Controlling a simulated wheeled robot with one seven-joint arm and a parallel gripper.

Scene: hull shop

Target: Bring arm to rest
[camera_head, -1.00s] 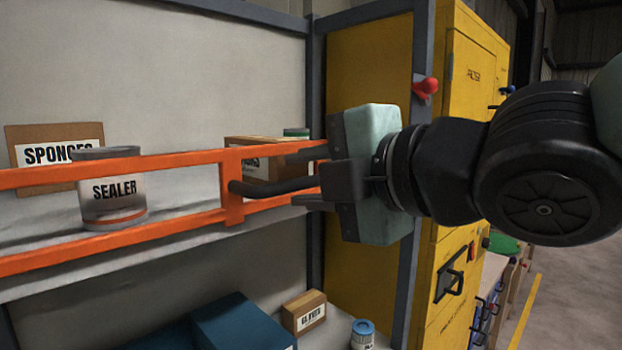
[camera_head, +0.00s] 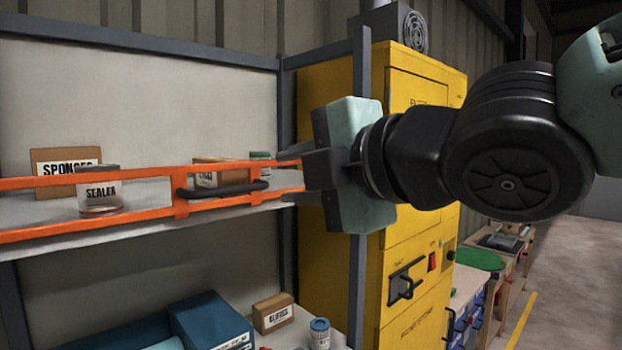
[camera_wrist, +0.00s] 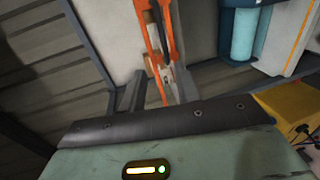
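My gripper (camera_head: 282,177) reaches in from the right in the head view, at the end of my black and pale green arm. Its two dark fingers are spread apart with nothing seen between them but the rail behind. An orange rail frame (camera_head: 181,194) runs along the front of the upper shelf, with a black bar handle (camera_head: 222,190) on it. The handle's right end is just left of my fingertips, and a gap shows between them.
A sealer can (camera_head: 99,190), a sponges box (camera_head: 62,172) and another box (camera_head: 215,174) stand on the upper shelf. A blue case (camera_head: 211,321) and a small box (camera_head: 272,313) lie below. A yellow cabinet (camera_head: 421,250) stands close behind my gripper; floor is open at right.

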